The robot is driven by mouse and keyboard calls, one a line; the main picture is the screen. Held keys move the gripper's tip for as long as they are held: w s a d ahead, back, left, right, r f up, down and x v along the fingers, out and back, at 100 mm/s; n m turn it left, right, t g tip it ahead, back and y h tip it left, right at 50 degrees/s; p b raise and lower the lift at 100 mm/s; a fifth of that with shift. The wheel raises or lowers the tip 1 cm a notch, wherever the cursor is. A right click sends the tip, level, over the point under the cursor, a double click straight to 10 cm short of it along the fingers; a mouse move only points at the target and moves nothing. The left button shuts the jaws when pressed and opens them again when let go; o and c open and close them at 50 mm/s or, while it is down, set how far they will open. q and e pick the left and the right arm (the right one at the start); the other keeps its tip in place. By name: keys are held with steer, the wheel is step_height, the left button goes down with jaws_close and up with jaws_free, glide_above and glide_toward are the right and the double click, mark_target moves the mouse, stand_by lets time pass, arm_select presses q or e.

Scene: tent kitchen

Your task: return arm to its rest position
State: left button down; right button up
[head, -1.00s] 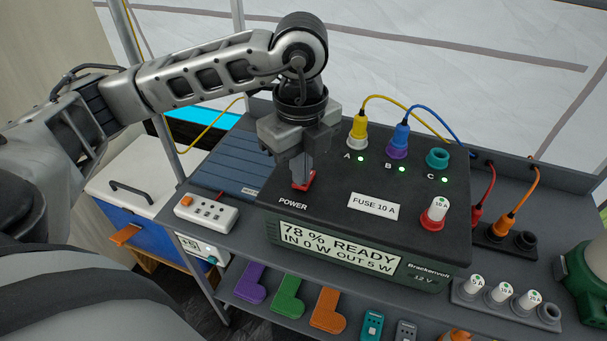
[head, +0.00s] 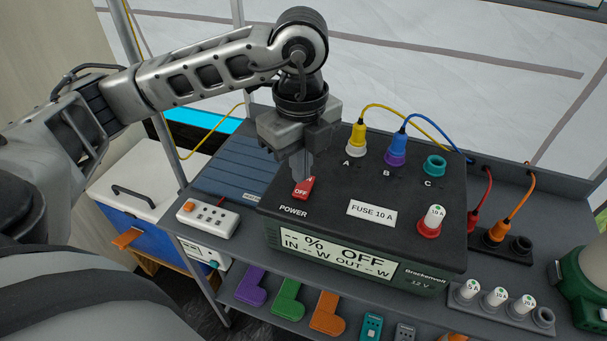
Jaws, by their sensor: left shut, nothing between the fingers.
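My left gripper (head: 300,172) is shut and empty, pointing down just above the red power switch (head: 303,188). The switch sits at the left of the top of the black power box (head: 340,190) and shows "OFF". Whether the fingertips touch the switch I cannot tell. The box display (head: 335,253) reads "-- % OFF, IN -- W OUT -- W". My left arm (head: 200,85) reaches in from the left, bent down at the wrist. My right gripper is not in view.
A yellow plug (head: 356,138) and a blue-purple plug (head: 396,152) stand in sockets A and B, their cables running right. A white-topped fuse (head: 433,218) stands at the right. A white power strip (head: 207,218) lies left of the box. Coloured brackets (head: 288,300) lie below.

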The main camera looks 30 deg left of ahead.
arm_select(q)
step_height(320, 180, up, 4)
steer(key=shift+p, duration=1.25)
